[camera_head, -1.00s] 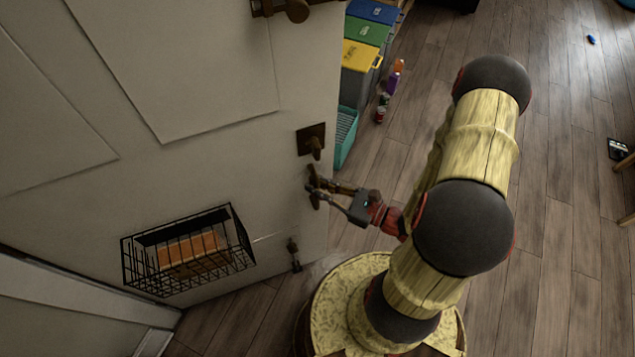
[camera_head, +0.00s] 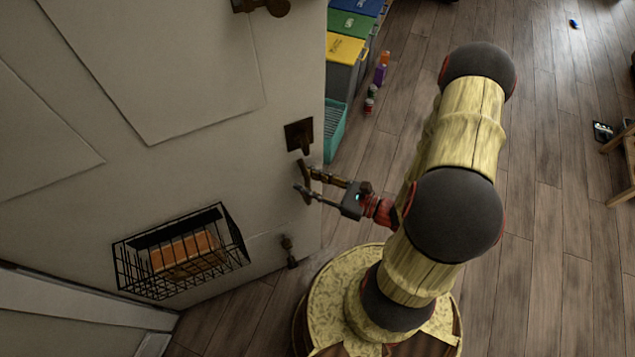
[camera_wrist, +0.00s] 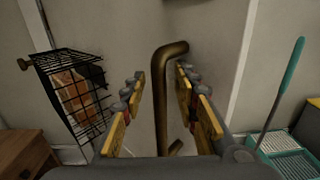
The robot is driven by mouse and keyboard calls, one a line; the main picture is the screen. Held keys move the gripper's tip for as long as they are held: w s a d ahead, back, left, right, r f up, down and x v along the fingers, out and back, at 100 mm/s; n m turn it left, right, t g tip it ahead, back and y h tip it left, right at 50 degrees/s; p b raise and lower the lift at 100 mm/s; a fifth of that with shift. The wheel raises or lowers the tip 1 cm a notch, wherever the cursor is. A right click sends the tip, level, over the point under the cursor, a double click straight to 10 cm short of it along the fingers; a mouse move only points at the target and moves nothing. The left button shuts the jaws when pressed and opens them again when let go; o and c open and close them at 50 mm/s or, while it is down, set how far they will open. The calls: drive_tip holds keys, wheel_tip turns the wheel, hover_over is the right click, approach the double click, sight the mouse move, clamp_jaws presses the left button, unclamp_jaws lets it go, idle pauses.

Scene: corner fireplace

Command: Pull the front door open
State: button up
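The white front door (camera_head: 150,100) fills the left of the head view, its free edge standing out over the floor in front of the bins; I cannot tell the exact angle. Its curved brass handle (camera_head: 303,177) sits near that edge, below a dark lock plate (camera_head: 299,135). My gripper (camera_head: 306,182) is at the handle. In the wrist view the handle (camera_wrist: 160,95) stands between the two spread fingers of my gripper (camera_wrist: 165,98), with gaps visible on both sides.
A black wire basket (camera_head: 182,250) with orange-brown contents hangs low on the door. Colored bins (camera_head: 345,48), a teal crate (camera_head: 335,130) and small bottles (camera_head: 381,70) stand beyond the door edge. Wooden floor (camera_head: 545,200) is open at the right; a wooden stool (camera_head: 620,150) is at the far right.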

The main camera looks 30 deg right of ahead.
drive_tip(key=v, duration=1.2)
drive_tip(key=shift+w, duration=0.1)
idle(0.5)
drive_tip(key=s+a+r+n+g+h, duration=0.25)
drive_tip(key=a+r+n+g, duration=0.45)
drive_tip(key=n+g, duration=0.9)
wheel_tip(320, 180, up, 19)
drive_tip(key=w+a+n+t+h, duration=0.1)
drive_tip(key=w+n+t+h, duration=0.1)
drive_tip(key=n+t+h, duration=0.5)
drive_tip(key=n+h, duration=0.1)
drive_tip(key=n, duration=0.4)
drive_tip(key=shift+w+n, duration=0.3)
drive_tip(key=shift+n, duration=0.1)
